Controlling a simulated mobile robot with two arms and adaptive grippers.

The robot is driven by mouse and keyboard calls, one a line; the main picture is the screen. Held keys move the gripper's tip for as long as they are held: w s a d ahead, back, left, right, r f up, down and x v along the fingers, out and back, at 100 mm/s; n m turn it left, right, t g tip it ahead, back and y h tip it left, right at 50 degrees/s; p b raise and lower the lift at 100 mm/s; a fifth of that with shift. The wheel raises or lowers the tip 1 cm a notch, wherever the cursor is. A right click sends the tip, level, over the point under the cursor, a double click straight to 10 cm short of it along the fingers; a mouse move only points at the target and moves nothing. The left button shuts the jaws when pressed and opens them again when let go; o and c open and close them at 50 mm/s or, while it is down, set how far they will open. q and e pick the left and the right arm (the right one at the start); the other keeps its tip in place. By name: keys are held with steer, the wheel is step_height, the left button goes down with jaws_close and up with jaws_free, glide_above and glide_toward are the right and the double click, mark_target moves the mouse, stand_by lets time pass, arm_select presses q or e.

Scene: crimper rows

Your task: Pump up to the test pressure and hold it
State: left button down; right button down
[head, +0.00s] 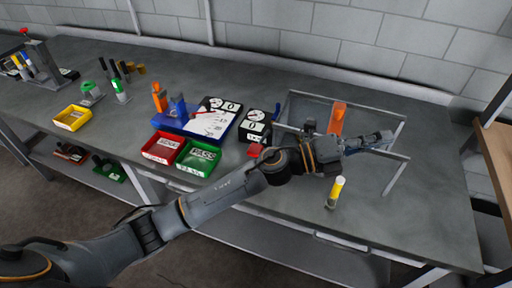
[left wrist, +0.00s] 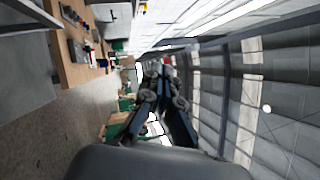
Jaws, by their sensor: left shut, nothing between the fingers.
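My left gripper (head: 378,140) reaches in from the left across the bench, its fingers pointing right; it is shut and empty. In the left wrist view its dark fingers (left wrist: 155,75) come together with nothing held between them. An upright orange piece (head: 337,118), possibly a pump handle, stands just behind the gripper; its base is hidden by my arm, and I cannot tell whether they touch. A black box with a white dial (head: 257,122) stands left of the gripper, with a red part at its front. The dial reading is too small to tell. My right gripper is not in view.
A grey metal frame (head: 402,165) surrounds the gripper area. The bench's right end (head: 435,190) is clear.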

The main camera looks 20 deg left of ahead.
arm_select(q)
step_height(320, 180, down, 3)
steer(key=s+d+m+g+y, duration=0.2)
steer(key=s+d+m+g, duration=0.1)
steer(key=m+g, duration=0.5)
steer(key=m+g+y, duration=0.1)
steer(key=m+y, duration=0.7)
steer(key=y, duration=1.1)
glide_toward(257, 148)
steer(key=shift+a+r, duration=0.25)
steer(key=shift+r, duration=0.1)
steer(key=shift+f, duration=0.1)
steer(key=shift+s+a+f+b, duration=0.1)
steer(key=shift+f+b, duration=0.65)
steer(key=shift+f, duration=0.95)
steer(key=shift+a+f+b, duration=0.15)
steer(key=shift+f+b, duration=0.55)
steer(key=shift+f, duration=1.05)
